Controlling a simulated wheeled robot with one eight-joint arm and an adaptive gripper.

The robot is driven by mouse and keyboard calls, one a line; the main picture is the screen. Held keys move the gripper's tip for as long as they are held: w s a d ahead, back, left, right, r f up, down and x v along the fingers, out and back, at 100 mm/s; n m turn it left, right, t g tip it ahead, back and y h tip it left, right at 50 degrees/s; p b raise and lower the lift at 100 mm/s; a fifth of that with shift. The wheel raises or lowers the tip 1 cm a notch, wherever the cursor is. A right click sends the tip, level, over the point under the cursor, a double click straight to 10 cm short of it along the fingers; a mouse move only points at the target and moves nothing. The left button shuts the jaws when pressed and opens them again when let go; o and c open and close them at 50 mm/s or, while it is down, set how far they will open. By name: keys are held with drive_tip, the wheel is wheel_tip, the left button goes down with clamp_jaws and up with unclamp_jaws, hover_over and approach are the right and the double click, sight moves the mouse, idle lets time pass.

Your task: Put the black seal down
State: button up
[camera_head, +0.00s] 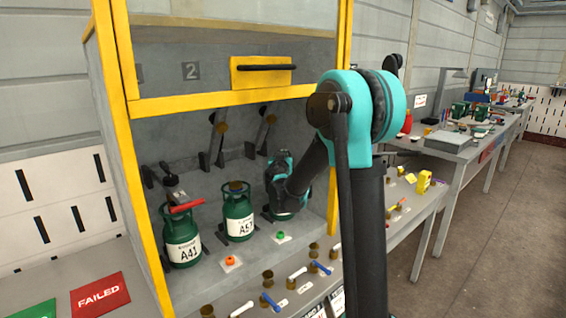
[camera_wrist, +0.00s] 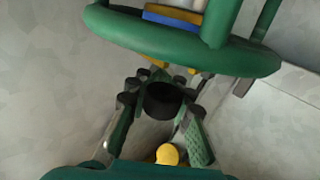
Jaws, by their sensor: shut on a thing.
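In the wrist view, my gripper (camera_wrist: 160,90) has its fingers closed around a dark, round piece, the black seal (camera_wrist: 163,101). The seal sits between the fingertips, close to the green collar of a gas cylinder (camera_wrist: 110,20). I cannot tell whether it touches anything below. Cylinder A57 (camera_head: 238,208) and cylinder A41 (camera_head: 183,238) stand upright to the left.
The cylinders stand inside a yellow-framed booth (camera_head: 116,60). An orange cap (camera_head: 230,261) and a green cap (camera_head: 280,237) lie in front of them. Brass fittings and levers (camera_head: 297,272) line the front shelf. A red-handled tool (camera_head: 187,207) is at A41. A yellow knob (camera_wrist: 168,154) shows below my fingers.

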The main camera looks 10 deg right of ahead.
drive_tip(key=shift+f, duration=1.4)
drive_tip(key=shift+f, duration=0.1)
drive_tip(key=o, duration=0.8)
drive_tip(key=shift+f, duration=0.1)
drive_tip(key=s+a, duration=0.2)
drive_tip(key=s, duration=0.7)
drive_tip(key=s+a, duration=0.2)
drive_tip(key=s, duration=0.6)
drive_tip(key=s+d+f+m+g+h, duration=0.1)
drive_tip(key=s+d+f+g+h, duration=0.1)
drive_tip(key=s+d+f+g, duration=0.85)
drive_tip(key=s+f+n+g+y, duration=0.1)
drive_tip(key=s+f, duration=0.2)
drive_tip(key=s, duration=0.2)
drive_tip(key=s+f+n+g+y, duration=0.1)
drive_tip(key=s+f+y, duration=0.1)
drive_tip(key=s+f, duration=0.2)
drive_tip(key=s+f+n+g+y, duration=0.1)
drive_tip(key=s+f, duration=0.3)
drive_tip(key=s, duration=0.4)
drive_tip(key=shift+s+d+f+y, duration=0.2)
drive_tip(key=shift+y, duration=0.5)
